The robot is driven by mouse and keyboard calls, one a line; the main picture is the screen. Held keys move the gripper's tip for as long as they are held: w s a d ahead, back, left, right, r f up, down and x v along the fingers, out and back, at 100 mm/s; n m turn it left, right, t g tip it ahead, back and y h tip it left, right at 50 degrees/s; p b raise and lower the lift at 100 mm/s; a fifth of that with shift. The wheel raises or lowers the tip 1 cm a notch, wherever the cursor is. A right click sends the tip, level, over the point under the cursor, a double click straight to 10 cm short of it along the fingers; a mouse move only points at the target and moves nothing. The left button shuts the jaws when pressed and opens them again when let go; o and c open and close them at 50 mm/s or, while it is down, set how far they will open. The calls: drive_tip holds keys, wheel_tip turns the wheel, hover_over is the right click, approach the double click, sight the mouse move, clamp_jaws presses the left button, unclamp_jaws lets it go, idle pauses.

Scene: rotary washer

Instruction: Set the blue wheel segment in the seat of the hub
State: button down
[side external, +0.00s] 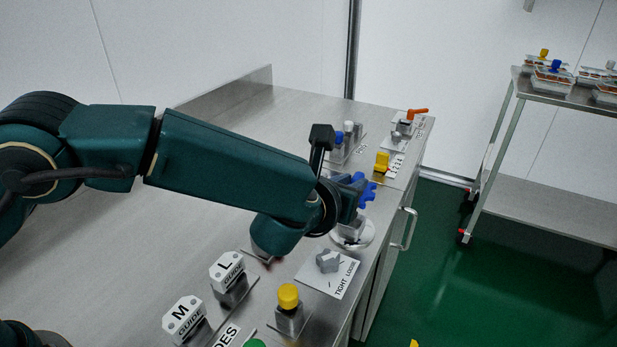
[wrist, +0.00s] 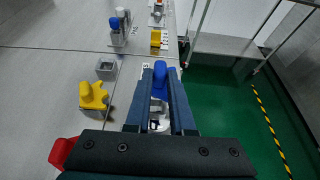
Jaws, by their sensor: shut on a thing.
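The blue wheel segment (side external: 367,193) is lobed and sits at the end of my arm in the side view. In the wrist view the blue segment (wrist: 159,78) shows between my two dark blue fingers. My gripper (wrist: 161,100) is shut on it; its fingers (side external: 347,194) partly cover the segment in the side view. The hub (side external: 352,237), a round metal base near the counter's front edge, stands just below the segment. The hub (wrist: 156,117) is partly hidden between the fingers in the wrist view. I cannot tell whether the segment touches the seat.
A grey dial on a TIGHT/LOOSE plate (side external: 341,281), a yellow-capped post (side external: 288,297) and L and M guides (side external: 227,270) stand nearby. A yellow lobed piece (wrist: 92,96) and a grey square holder (wrist: 106,69) are left of the fingers. Beyond are a yellow block (side external: 382,161) and orange handle (side external: 417,112).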

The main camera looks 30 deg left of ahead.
drive_tip(key=shift+f, duration=2.7)
drive_tip(key=shift+f, duration=0.1)
drive_tip(key=c, duration=0.7)
unclamp_jaws()
